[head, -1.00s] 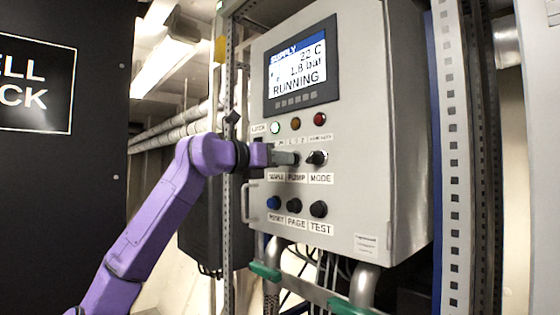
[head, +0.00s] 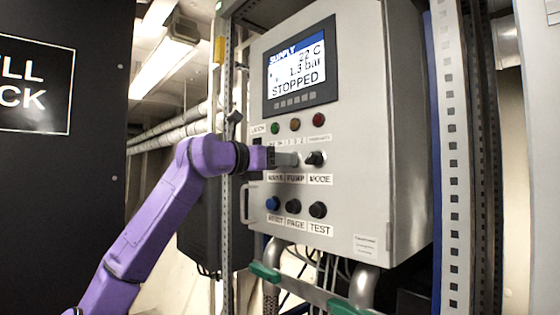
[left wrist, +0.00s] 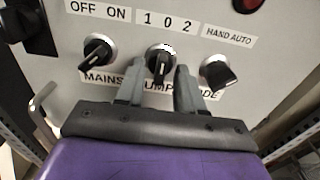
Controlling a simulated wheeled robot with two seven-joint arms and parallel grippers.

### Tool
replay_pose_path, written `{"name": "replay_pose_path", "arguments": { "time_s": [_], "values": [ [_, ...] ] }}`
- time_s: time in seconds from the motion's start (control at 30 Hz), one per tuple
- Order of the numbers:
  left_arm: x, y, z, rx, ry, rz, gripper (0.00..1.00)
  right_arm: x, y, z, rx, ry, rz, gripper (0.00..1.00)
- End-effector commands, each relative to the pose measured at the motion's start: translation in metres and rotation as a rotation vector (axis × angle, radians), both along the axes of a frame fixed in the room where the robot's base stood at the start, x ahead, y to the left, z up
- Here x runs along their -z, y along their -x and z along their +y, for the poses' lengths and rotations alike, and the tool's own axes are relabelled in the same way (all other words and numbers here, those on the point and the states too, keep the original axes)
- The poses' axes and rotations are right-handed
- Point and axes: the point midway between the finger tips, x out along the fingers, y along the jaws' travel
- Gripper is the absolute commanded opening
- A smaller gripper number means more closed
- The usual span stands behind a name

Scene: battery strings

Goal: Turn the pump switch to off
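The pump switch (left wrist: 160,63) is the middle black knob under the "1 0 2" label in the left wrist view. Its handle stands about upright, in line with the 0. My left gripper (left wrist: 160,84) has one finger on each side of the handle, with gaps showing, so it is open around it. In the head view my left gripper (head: 288,158) is at the panel and hides the pump switch. The display (head: 299,68) reads "STOPPED" and 1.3 bar. The green lamp (head: 275,128) is dark. My right gripper is not in view.
The mains knob (left wrist: 96,52) is close on the left of the fingers, and the mode knob (left wrist: 218,73) close on the right. A row of buttons (head: 293,206) sits below. A door handle (head: 247,203) and a perforated rack post (head: 229,240) flank the cabinet's left edge.

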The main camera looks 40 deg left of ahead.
Motion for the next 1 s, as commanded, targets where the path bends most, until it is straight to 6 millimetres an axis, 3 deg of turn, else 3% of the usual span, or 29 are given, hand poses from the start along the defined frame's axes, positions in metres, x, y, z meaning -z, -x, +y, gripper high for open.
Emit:
{"name": "replay_pose_path", "arguments": {
  "time_s": [0.13, 0.23, 0.6, 1.0],
  "values": [
    [0.001, 0.002, 0.000, 0.000, 0.001, -0.001, 0.37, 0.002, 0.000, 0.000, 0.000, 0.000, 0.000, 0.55],
    [0.003, 0.015, 0.002, -0.001, 0.001, -0.003, 0.37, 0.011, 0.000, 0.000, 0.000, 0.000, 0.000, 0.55],
    [0.003, 0.094, 0.008, 0.000, 0.000, -0.002, 0.37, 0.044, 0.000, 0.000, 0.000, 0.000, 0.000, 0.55],
    [0.000, 0.104, 0.009, 0.000, 0.000, 0.001, 0.37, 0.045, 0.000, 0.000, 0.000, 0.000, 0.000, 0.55]
  ]
}}
